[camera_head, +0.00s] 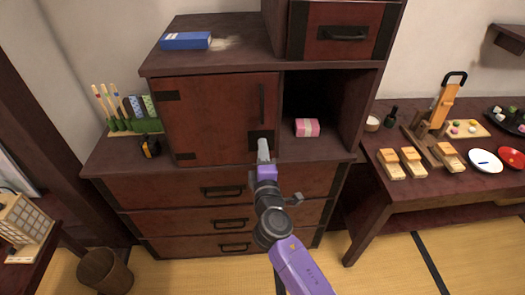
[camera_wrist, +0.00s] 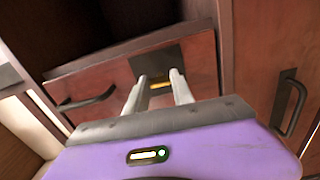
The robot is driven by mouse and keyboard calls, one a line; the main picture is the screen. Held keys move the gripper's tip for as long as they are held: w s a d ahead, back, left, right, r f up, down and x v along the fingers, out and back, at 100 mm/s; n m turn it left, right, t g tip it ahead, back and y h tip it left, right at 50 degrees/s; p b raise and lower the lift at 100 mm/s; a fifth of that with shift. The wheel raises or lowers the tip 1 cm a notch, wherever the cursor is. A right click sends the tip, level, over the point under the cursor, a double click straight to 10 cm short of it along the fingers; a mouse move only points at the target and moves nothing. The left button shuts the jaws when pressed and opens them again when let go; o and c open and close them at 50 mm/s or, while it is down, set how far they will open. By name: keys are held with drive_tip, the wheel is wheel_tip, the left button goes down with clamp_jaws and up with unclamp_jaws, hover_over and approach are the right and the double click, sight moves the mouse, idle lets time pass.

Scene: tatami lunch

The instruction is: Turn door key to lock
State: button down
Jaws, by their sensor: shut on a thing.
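The red-brown cabinet door (camera_head: 215,118) is closed, with a black vertical handle (camera_head: 262,103) and a black lock plate (camera_head: 257,134) low at its right edge. My gripper (camera_head: 263,145) reaches up to this plate. In the turned wrist view, the door (camera_wrist: 125,82) and lock plate (camera_wrist: 165,60) lie just beyond my two grey fingers (camera_wrist: 157,79). A small gold door key (camera_wrist: 160,86) shows between the fingertips, which are shut on it at the plate. The key's angle is hard to tell, and the head view hides it behind my gripper.
Right of the door is an open dark compartment with a pink box (camera_head: 307,128). Drawers with black handles (camera_head: 223,191) lie below. A blue box (camera_head: 186,41) rests on top. A side table (camera_head: 385,210) with wooden stands and plates stands at right.

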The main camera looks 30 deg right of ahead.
drive_tip(key=shift+n, duration=0.4)
drive_tip(key=c, duration=1.1)
unclamp_jaws()
drive_tip(key=shift+s, duration=0.1)
drive_tip(key=v, duration=0.7)
drive_tip(key=shift+s+a+b, duration=0.15)
drive_tip(key=shift+s+b, duration=0.15)
drive_tip(key=shift+b, duration=0.1)
